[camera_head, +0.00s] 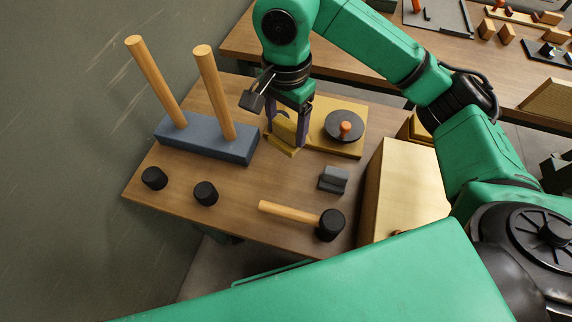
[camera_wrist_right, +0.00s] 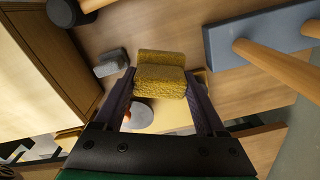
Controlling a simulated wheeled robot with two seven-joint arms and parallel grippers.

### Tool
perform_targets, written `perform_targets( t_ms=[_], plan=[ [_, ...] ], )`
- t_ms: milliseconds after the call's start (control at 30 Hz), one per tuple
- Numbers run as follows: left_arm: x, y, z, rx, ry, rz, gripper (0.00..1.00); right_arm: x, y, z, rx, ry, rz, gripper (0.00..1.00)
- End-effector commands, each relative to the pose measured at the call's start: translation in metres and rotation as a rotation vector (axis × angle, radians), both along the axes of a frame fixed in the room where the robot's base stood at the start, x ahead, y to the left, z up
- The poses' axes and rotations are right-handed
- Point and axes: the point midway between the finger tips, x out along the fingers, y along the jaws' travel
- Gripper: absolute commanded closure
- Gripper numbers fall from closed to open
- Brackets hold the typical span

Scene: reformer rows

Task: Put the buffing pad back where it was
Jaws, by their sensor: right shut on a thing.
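The buffing pad (camera_head: 283,131) is a rough yellow block with a stepped shape. My right gripper (camera_head: 286,143) is shut on it, one purple-grey finger on each side. In the right wrist view the pad (camera_wrist_right: 160,77) sits between the fingertips of the right gripper (camera_wrist_right: 160,92). The pad is over the wooden table, between the blue-grey peg block (camera_head: 205,139) and the yellow board (camera_head: 350,145). I cannot tell whether it touches the table. My left gripper is not in view.
A grey disc with an orange knob (camera_head: 345,128) lies on the yellow board. A wooden box (camera_head: 400,195) is at the right. Bare tabletop lies before the pad.

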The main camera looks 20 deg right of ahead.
Motion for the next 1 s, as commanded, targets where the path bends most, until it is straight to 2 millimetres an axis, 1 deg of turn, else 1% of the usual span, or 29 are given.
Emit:
perform_targets(
  t_ms=[33, 67, 200, 300, 367, 500, 600, 767, 900, 933, 967, 1000],
  plan=[
    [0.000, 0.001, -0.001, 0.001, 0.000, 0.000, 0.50, -0.002, 0.000, -0.019, 0.001, 0.009, 0.002, 0.79],
    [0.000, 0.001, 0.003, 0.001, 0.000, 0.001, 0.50, -0.002, 0.000, -0.026, -0.001, 0.008, 0.000, 0.79],
    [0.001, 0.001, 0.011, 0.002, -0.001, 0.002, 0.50, -0.001, -0.001, -0.067, -0.001, 0.005, 0.000, 0.79],
    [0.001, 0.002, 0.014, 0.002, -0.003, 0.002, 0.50, 0.000, 0.000, -0.086, -0.001, 0.001, 0.001, 0.79],
    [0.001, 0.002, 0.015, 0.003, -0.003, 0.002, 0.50, 0.000, 0.000, -0.094, 0.000, 0.000, 0.002, 0.79],
    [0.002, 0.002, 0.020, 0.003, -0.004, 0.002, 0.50, -0.001, 0.000, -0.120, 0.000, 0.003, 0.001, 0.79],
    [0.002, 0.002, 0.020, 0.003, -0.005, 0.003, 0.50, 0.000, 0.000, -0.130, 0.001, -0.002, 0.002, 0.79],
    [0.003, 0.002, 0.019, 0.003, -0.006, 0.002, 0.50, 0.000, 0.000, -0.130, 0.001, -0.003, 0.003, 0.79],
    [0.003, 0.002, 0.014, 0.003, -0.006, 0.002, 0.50, 0.000, 0.000, -0.134, 0.000, -0.004, 0.003, 0.79],
    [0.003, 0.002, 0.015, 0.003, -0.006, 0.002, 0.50, 0.000, 0.000, -0.133, 0.000, -0.004, 0.003, 0.19],
    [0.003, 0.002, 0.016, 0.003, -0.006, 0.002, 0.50, 0.000, 0.000, -0.132, 0.000, -0.004, 0.003, 0.08],
    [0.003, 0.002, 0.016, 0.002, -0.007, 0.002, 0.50, 0.000, 0.000, -0.132, 0.000, -0.003, 0.003, 0.00]
  ],
)
